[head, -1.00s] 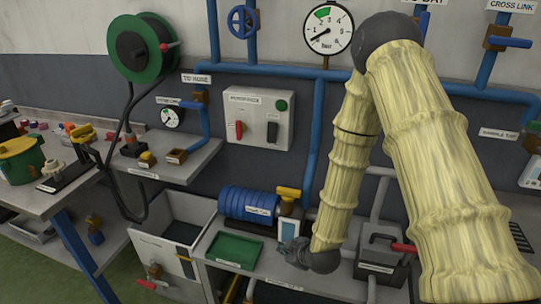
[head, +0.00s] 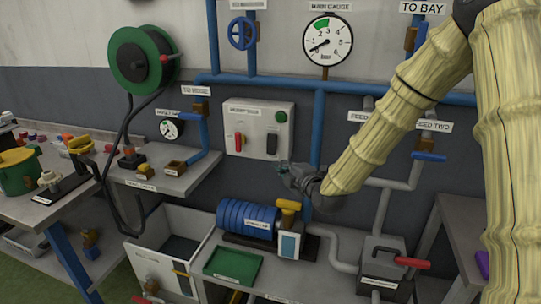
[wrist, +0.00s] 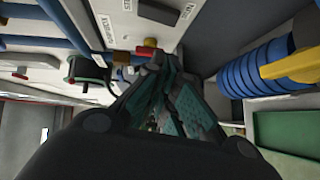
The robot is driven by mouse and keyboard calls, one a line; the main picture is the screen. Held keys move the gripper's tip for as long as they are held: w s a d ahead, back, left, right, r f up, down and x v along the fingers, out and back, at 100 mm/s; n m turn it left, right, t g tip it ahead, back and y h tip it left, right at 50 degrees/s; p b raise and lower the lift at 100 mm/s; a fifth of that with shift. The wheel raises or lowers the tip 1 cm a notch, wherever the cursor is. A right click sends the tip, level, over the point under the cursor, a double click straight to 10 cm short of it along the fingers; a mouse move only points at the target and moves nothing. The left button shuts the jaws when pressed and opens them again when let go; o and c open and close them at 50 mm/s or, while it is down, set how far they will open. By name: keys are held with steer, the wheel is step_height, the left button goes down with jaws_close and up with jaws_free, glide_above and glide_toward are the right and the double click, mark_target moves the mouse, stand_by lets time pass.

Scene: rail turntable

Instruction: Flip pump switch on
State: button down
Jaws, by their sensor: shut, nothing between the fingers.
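A light grey switch box (head: 258,128) hangs on the wall, with a red lever (head: 239,142) at its left, a dark switch (head: 272,144) at its right and a green round button or lamp (head: 281,117) above. Its label is too blurred to read. My gripper (head: 284,169) is shut and empty, just below and right of the dark switch in the head view; I see no clear contact. In the wrist view, my gripper (wrist: 157,68) points towards the box (wrist: 128,22), where the dark switch (wrist: 160,12) and the red lever (wrist: 148,44) show.
Below stand a blue ribbed pump (head: 247,217) with a yellow handle (head: 288,206), and a green tray (head: 233,265). A grey box with a red lever (head: 411,262) is at the lower right. Blue pipes (head: 319,120) run beside the switch box. A hose reel (head: 141,60) hangs left.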

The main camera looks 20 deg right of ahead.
steer(key=shift+w, duration=0.1)
steer(key=p, duration=0.3)
glide_toward(272, 144)
steer(key=w+a+f, duration=0.2)
steer(key=w+a, duration=0.1)
steer(key=a, duration=0.3)
steer(key=shift+w+d+f+p, duration=0.3)
steer(key=shift+w+d, duration=0.25)
steer(key=shift+w, duration=0.15)
steer(key=shift+w+d+f+p, duration=0.25)
steer(key=shift+w+d, duration=0.25)
steer(key=shift+w, duration=0.25)
steer(key=shift+f, duration=0.1)
